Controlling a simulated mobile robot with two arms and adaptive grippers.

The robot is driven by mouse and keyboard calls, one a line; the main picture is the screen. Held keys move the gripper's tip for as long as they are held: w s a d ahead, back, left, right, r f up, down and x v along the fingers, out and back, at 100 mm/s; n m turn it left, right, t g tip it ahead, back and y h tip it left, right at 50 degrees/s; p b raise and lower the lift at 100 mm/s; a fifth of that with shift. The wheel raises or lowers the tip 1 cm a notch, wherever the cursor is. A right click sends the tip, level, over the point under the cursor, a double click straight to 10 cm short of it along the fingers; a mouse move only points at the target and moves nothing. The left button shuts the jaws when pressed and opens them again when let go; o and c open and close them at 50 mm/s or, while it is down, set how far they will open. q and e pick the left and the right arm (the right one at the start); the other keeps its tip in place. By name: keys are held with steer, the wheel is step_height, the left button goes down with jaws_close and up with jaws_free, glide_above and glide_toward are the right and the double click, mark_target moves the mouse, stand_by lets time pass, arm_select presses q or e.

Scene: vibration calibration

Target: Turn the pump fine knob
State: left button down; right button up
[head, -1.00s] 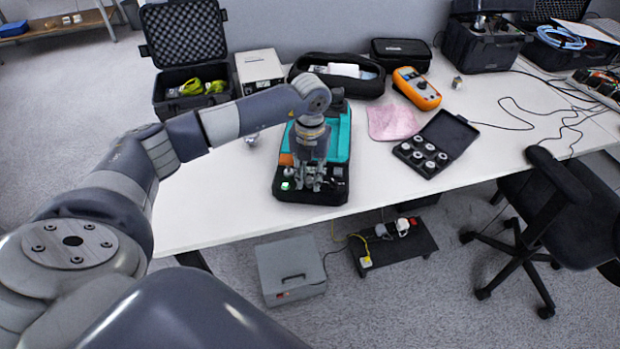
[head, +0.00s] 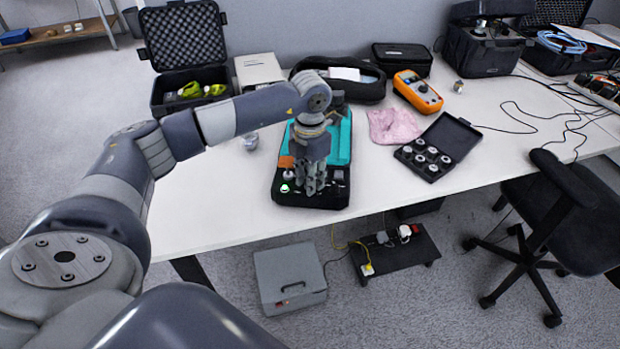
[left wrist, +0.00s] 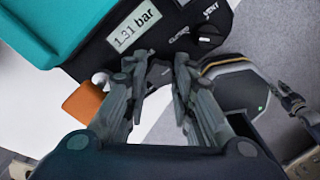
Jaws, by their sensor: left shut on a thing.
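The pump (head: 345,135) is a teal and black unit lying on the table in the head view. In the left wrist view its black panel (left wrist: 95,62) carries a display (left wrist: 132,29) reading 1.31 bar and labels CLOSED and VENT. My left gripper (head: 314,190) points down over the pump's near part. In the left wrist view its fingers (left wrist: 160,78) are shut on a small dark knob (left wrist: 159,71), mostly hidden between the fingertips. An orange block (left wrist: 84,102) is on the left. A claw-like shape (left wrist: 294,104) at the right edge looks like my right gripper; its jaw state is unclear.
A black case with small round parts (head: 426,158), a pink cloth (head: 394,126) and an orange meter (head: 417,90) lie right of the pump. Open black cases stand behind. The table's front left (head: 215,215) is clear. A chair (head: 560,220) stands at right.

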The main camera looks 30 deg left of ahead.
stand_by(0.4)
arm_select(q)
steer(key=c, duration=1.3)
jaws_free()
steer(key=shift+r, duration=0.1)
steer(key=shift+w+r, duration=0.15)
steer(key=shift+r, duration=0.35)
steer(key=shift+d+r, duration=0.15)
steer(key=shift+r, duration=3.3)
